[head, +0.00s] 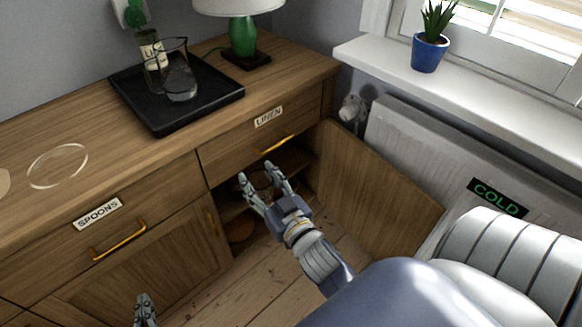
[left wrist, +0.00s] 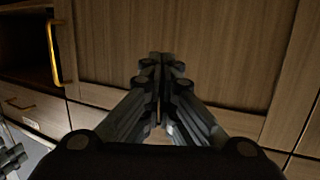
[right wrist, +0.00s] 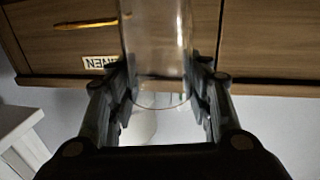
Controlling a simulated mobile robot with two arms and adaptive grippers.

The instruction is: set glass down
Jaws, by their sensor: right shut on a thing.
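My right gripper (head: 264,187) is shut on a clear glass (right wrist: 157,45), in front of the open cupboard below the LINEN drawer. In the right wrist view the glass stands between the two fingers; in the head view it is small and partly hidden by them. Whether it touches the cupboard shelf (head: 233,208) cannot be told. My left gripper (head: 146,305) is low in front of the closed cupboard door. In the left wrist view its fingers are together with nothing between them.
A black tray (head: 205,103) on the sideboard holds a glass jug (head: 178,82) and a bottle. A pale ring (head: 57,166) marks the bare top at left. The open cupboard door (head: 370,200) stands right of my right gripper, near the radiator (head: 430,150).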

